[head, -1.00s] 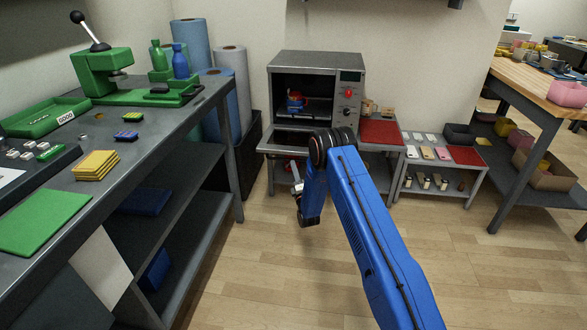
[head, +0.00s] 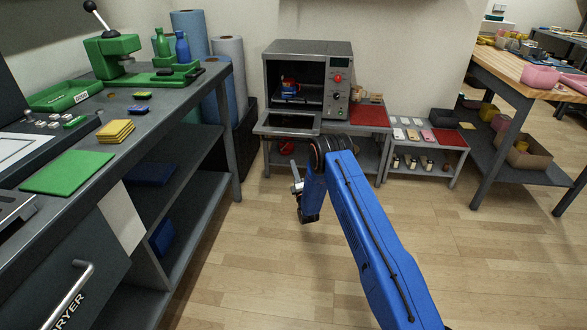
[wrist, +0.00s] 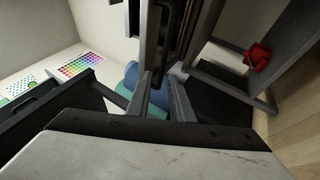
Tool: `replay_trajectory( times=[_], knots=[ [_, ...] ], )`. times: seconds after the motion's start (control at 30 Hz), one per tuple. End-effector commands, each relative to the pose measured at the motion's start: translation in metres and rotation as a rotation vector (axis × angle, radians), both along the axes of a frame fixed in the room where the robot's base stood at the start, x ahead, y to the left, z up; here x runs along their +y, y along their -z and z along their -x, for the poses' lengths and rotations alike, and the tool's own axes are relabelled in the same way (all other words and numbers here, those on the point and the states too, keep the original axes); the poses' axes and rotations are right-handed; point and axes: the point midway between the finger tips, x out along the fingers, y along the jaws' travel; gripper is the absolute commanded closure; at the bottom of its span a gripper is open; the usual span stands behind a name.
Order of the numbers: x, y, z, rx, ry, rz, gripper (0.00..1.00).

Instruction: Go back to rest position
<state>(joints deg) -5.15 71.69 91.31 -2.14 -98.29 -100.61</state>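My gripper (head: 297,186) shows small in the head view, at the end of my blue arm, above the wooden floor and in front of the oven. Part of it is hidden by my arm. In the wrist view its two fingers (wrist: 160,84) stand apart with nothing between them. The grey oven (head: 307,82) has its door (head: 288,124) folded down open. A red and blue mug (head: 289,86) sits inside the oven, apart from my gripper.
A grey workbench (head: 185,118) runs along the left, with a green press (head: 112,52) on it. A low shelf (head: 428,150) stands right of the oven. A wooden-topped table (head: 500,66) is at the far right. The floor (head: 500,270) is clear.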

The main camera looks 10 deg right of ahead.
Motion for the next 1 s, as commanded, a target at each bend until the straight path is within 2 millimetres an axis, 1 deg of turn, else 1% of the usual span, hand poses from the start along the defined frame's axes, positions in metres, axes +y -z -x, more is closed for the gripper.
replay_trajectory(
  times=[0.23, 0.37, 0.47, 0.5, 0.7, 0.87, 1.0],
  knots=[
    [0.0, -0.003, -0.001, 0.002, -0.001, -0.003, 0.8],
    [-0.001, -0.022, -0.007, 0.026, -0.01, -0.023, 0.8],
    [-0.003, -0.048, -0.015, 0.07, -0.022, -0.058, 0.8],
    [-0.004, -0.06, -0.018, 0.091, -0.029, -0.075, 0.8],
    [-0.009, -0.119, -0.025, 0.203, -0.053, -0.169, 0.8],
    [-0.014, -0.162, -0.022, 0.294, -0.064, -0.247, 0.8],
    [-0.02, -0.2, -0.014, 0.369, -0.069, -0.317, 0.8]
  ],
)
